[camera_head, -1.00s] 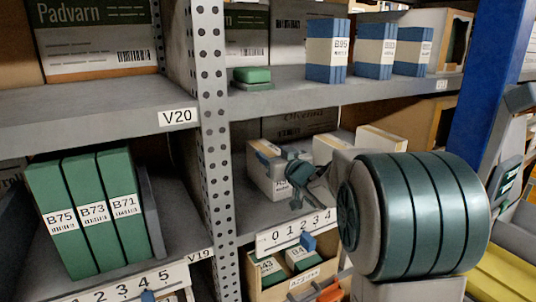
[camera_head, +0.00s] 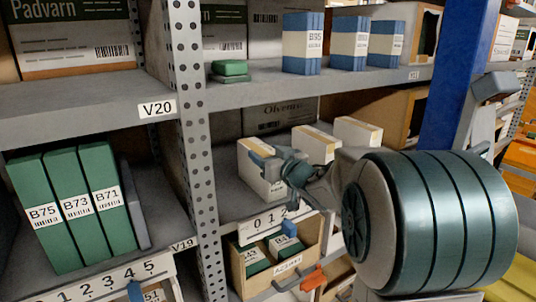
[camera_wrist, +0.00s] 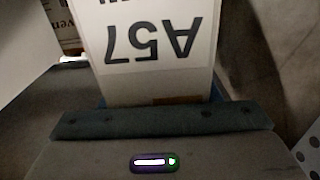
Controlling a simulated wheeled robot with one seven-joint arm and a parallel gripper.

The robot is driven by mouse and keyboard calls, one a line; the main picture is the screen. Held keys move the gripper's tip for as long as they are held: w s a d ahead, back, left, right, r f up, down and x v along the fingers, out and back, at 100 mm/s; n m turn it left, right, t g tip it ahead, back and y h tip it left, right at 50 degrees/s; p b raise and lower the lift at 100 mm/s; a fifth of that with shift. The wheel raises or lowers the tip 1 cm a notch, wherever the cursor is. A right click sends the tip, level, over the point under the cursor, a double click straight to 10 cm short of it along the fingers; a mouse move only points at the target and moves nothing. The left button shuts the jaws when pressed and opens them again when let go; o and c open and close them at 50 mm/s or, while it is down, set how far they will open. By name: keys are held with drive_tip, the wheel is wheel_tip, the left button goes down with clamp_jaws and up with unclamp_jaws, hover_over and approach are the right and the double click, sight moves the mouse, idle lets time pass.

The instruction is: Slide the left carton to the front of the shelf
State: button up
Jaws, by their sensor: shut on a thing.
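The left carton (camera_head: 258,178), white with a tan top edge, stands on the lower middle shelf (camera_head: 228,208), close behind the numbered strip at its front edge. My gripper (camera_head: 274,168) is at this carton and shut on it, reaching in from the right. My gripper and wrist hide part of the carton's right side. In the wrist view the carton's white face (camera_wrist: 150,75) fills the upper middle with an upside-down A57 label. A dark gripper part (camera_wrist: 160,120) lies across its lower edge.
Two more white-and-tan cartons, the middle one (camera_head: 312,147) and the right one (camera_head: 357,132), stand to the right. A perforated upright (camera_head: 192,120) is at left. The upper shelf (camera_head: 260,95) hangs above. A bin of green boxes (camera_head: 238,268) sits below.

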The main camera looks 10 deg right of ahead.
drive_tip(key=o, duration=1.3)
drive_tip(key=shift+a, duration=0.15)
drive_tip(key=shift+s+d, duration=0.2)
drive_tip(key=shift+s, duration=0.05)
drive_tip(key=b+v, duration=0.2)
drive_tip(key=v, duration=1.1)
drive_tip(key=shift+s, duration=0.15)
